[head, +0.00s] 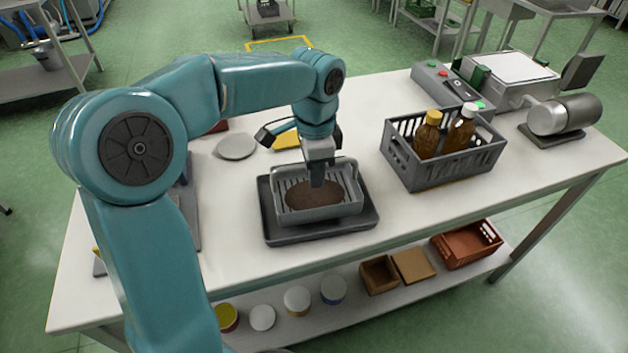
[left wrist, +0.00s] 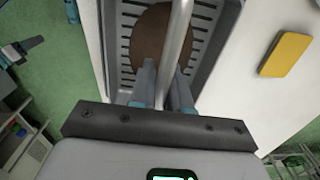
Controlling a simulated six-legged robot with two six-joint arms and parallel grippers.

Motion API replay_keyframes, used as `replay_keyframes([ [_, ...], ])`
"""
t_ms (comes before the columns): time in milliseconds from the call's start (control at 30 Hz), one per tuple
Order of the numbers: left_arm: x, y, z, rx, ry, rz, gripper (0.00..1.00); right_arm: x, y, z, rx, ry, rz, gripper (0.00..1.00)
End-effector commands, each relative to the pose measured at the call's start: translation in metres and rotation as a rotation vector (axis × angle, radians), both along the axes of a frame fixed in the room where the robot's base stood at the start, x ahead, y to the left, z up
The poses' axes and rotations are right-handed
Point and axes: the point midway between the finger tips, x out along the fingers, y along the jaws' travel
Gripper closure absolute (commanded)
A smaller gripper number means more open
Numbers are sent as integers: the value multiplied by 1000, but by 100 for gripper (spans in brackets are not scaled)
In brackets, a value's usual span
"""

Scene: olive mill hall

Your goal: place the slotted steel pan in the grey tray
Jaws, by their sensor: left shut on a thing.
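The slotted steel pan (head: 322,214) is a light grey pan with slotted walls and a brown round mass inside. It is within the outline of the dark grey tray (head: 329,235) on the white table, level; I cannot tell whether it touches the tray floor. My left gripper (head: 317,182) points down over the pan's middle, shut on the pan's bar handle. In the left wrist view the bar (left wrist: 176,40) runs between the fingers (left wrist: 163,82), above the slotted floor of the pan (left wrist: 205,28). My right gripper is not in view.
A grey crate (head: 440,172) with two brown bottles (head: 427,138) stands right of the tray. A yellow block (head: 287,140) and a pale round plate (head: 236,147) lie behind it. A button box (head: 447,83) and a steel machine (head: 565,115) stand at the far right.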

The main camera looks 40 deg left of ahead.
Motion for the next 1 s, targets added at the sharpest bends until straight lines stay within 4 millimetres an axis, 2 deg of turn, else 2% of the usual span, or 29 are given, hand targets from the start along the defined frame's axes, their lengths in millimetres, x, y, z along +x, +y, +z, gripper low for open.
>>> replay_keyframes([
  [33, -1, 1, -11, 0, 4, 0, 100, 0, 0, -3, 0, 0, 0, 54],
  [133, 0, 2, -23, 1, 2, 0, 100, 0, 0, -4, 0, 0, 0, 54],
  [567, 0, 3, -30, 1, 1, 0, 100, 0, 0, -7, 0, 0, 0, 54],
  [600, 0, 3, -29, 1, 1, 0, 70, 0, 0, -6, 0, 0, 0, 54],
  [633, 0, 3, -28, 1, 1, 0, 61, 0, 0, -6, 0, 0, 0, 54],
  [667, 0, 3, -28, 1, 1, 0, 58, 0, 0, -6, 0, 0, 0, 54],
  [900, 0, 3, -28, 1, 1, 0, 58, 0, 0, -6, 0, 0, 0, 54],
  [1000, 1, 3, -22, 1, -1, 0, 58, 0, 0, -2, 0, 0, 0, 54],
])
